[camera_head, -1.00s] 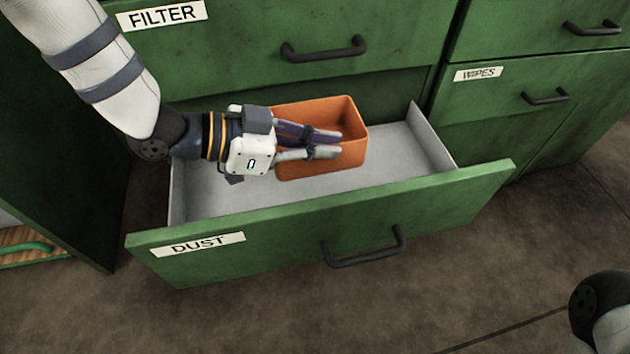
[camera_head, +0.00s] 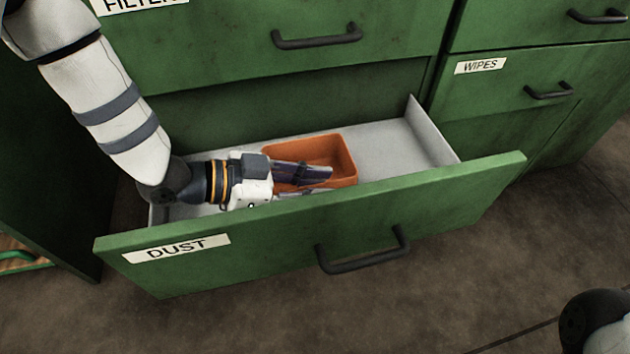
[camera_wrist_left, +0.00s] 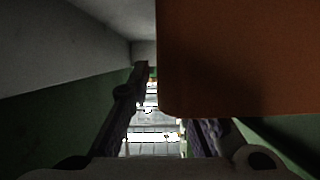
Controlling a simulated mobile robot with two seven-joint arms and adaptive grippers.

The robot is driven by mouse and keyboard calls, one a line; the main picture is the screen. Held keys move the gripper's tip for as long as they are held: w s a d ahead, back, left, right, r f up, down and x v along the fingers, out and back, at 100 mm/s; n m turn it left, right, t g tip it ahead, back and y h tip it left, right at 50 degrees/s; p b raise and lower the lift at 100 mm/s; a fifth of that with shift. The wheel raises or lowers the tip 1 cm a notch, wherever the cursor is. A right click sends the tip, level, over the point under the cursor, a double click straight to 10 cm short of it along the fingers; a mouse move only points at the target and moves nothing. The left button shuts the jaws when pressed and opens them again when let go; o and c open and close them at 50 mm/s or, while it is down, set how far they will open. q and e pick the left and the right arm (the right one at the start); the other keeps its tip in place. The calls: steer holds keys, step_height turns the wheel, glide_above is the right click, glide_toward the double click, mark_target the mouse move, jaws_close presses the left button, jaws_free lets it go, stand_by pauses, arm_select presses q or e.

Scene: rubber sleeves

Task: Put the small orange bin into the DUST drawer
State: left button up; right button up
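The small orange bin (camera_head: 345,158) is inside the open DUST drawer (camera_head: 290,225), near the middle of its length. The drawer front hides the bin's lower part, so I cannot tell if it rests on the floor. My left gripper (camera_head: 325,182) reaches in from the left, with one finger over the bin's inside and the other largely hidden at its near side. In the left wrist view the bin (camera_wrist_left: 240,60) fills the upper right, and the fingers of the left gripper (camera_wrist_left: 158,80) close in at its edge, pinching its wall. My right gripper is out of view.
The drawer's grey floor (camera_head: 385,145) is bare to the right of the bin. The closed FILTER drawer (camera_head: 230,45) is above, and the closed WIPES drawer (camera_head: 490,90) is at the right. The drawer front stands between the bin and the open floor.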

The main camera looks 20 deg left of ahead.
arm_select(q)
steer(key=shift+r, duration=0.3)
steer(key=p+v, duration=0.4)
steer(key=v, duration=0.8)
